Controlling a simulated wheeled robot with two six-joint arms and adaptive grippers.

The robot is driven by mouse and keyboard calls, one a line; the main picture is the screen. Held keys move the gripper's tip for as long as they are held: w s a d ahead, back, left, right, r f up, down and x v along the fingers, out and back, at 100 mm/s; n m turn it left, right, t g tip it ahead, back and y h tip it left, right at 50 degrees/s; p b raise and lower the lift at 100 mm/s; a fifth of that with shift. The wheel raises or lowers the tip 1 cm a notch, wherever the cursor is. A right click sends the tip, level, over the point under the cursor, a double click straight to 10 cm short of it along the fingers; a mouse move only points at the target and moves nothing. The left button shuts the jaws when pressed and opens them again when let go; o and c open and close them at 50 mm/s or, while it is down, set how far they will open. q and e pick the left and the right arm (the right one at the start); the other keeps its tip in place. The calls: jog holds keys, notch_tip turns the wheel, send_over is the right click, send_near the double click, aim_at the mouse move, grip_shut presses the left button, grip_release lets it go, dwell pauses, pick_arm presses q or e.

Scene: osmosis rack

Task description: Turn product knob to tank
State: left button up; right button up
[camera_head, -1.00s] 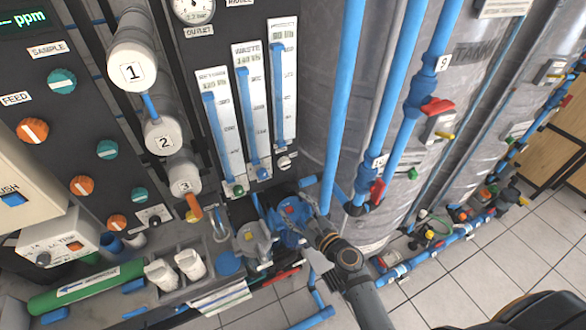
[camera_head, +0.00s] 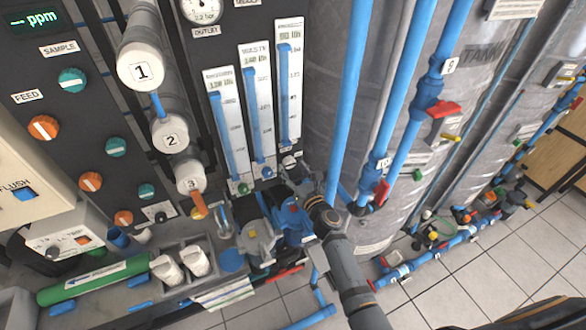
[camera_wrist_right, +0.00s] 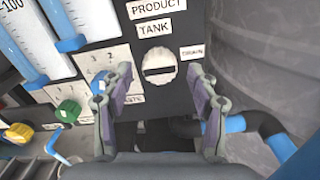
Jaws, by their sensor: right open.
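The product knob (camera_wrist_right: 160,68) is a round pale dial with a dark, roughly level bar across it. In the right wrist view it sits on a dark panel under the labels PRODUCT and TANK (camera_wrist_right: 154,28), with a DRAIN label (camera_wrist_right: 192,52) to its right. In the head view the knob (camera_head: 289,161) is small, below the rightmost flow meter. My right gripper (camera_wrist_right: 161,85) is open and empty, its fingers on either side of the knob in the picture; I cannot tell if they touch it. In the head view the right gripper (camera_head: 301,180) is partly hidden by its wrist.
Flow meters (camera_head: 257,110) stand above the knob. A green knob (camera_wrist_right: 68,111) and a yellow knob (camera_wrist_right: 19,133) lie to the left. A blue vertical pipe (camera_head: 348,100) and a grey tank (camera_head: 320,80) stand close on the right. Pumps are below.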

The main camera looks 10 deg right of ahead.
jog(key=shift+w, duration=0.25)
jog(key=shift+c, duration=0.3)
jog(key=c, duration=1.1)
